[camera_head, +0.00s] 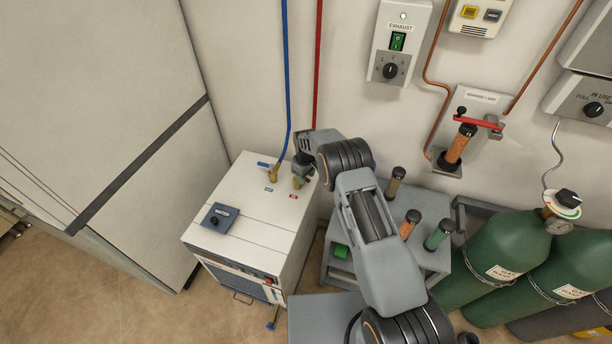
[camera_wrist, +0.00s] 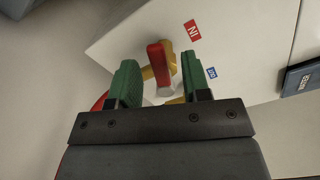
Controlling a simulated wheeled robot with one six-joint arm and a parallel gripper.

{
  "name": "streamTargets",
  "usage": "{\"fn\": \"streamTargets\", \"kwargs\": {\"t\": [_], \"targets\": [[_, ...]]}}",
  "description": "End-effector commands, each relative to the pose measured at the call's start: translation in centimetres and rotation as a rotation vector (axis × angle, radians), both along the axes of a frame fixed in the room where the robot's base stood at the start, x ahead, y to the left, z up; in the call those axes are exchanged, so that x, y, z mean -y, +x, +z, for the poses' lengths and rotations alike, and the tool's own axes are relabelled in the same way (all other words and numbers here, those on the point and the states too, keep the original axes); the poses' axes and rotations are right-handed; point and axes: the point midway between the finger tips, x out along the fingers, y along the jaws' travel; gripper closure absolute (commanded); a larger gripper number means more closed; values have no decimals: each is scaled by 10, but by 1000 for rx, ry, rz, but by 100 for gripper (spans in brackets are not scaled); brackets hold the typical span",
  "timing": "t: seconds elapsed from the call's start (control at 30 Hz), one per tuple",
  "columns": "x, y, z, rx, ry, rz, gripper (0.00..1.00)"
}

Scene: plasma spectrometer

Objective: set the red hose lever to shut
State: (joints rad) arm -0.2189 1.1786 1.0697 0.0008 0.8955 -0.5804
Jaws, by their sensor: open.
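The red hose lever (camera_wrist: 158,62) shows in the wrist view as a red handle on a brass valve, near a red label (camera_wrist: 193,29). My gripper (camera_wrist: 158,60) is open, with one green finger on each side of the lever. I see a gap between the lever and each finger; contact is not visible. In the head view my gripper (camera_head: 303,172) is at the back right of the white cabinet's top (camera_head: 255,205), by the end of the red hose (camera_head: 318,60). There the gripper and wrist mostly hide the lever. I cannot tell its exact setting.
A blue hose (camera_head: 285,70) ends at a brass valve with a blue lever (camera_head: 264,165), just left of my gripper. A grey cart (camera_head: 435,205) and green cylinders (camera_head: 510,250) stand to the right.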

Motion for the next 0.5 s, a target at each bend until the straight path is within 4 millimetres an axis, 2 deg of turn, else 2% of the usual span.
{"fn": "streamTargets", "kwargs": {"t": [0.33,0.5], "targets": [[0,0,-3,0,0,0,56],[0,0,-3,0,0,0,72]]}}
